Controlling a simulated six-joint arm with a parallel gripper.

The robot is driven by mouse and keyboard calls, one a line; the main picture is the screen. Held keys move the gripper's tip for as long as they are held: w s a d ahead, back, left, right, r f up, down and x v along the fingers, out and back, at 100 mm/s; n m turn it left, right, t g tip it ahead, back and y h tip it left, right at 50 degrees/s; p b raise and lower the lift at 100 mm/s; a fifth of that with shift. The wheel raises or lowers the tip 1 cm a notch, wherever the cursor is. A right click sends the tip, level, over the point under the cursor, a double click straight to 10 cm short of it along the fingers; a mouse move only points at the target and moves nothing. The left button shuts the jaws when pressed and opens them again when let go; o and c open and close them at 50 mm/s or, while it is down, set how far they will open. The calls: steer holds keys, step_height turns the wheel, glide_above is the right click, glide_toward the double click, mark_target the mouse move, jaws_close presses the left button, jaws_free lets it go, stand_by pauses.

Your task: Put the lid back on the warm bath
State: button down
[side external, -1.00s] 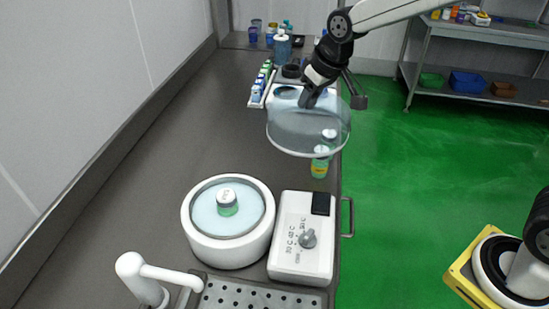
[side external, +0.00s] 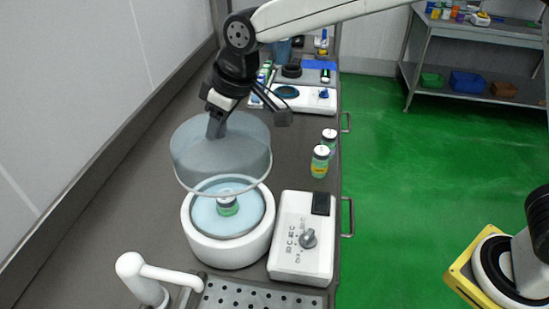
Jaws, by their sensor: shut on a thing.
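The warm bath (side external: 200,246) is a round white tub on the counter with pale blue water in it. A small bottle with a white cap and green band (side external: 228,206) stands in the water. My gripper (side external: 215,128) is shut on the top of the clear dome lid (side external: 195,150). The lid hangs above the bath and toward its far side, apart from it as far as I can see. Its lower rim overlaps the far part of the bath in the picture. The gripped part of the lid is hard to make out.
A white control box with a knob (side external: 303,258) sits right of the bath. Two capped bottles (side external: 320,162) stand near the counter's right edge. A white tap (side external: 140,275) and perforated drain (side external: 250,297) are in front. A white device (side external: 315,100) stands farther back.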

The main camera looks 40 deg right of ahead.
mark_target(221, 139)
steer(key=f, duration=0.2)
steer(key=a+f, duration=0.1)
steer(key=f, duration=0.1)
steer(key=shift+s+f, duration=0.1)
steer(key=shift+f, duration=0.4)
steer(key=shift+f, duration=0.2)
steer(key=shift+d+f, duration=0.1)
steer(key=shift+f, duration=2.9)
steer(key=shift+f, duration=0.15)
stand_by(0.3)
jaws_free()
stand_by(0.5)
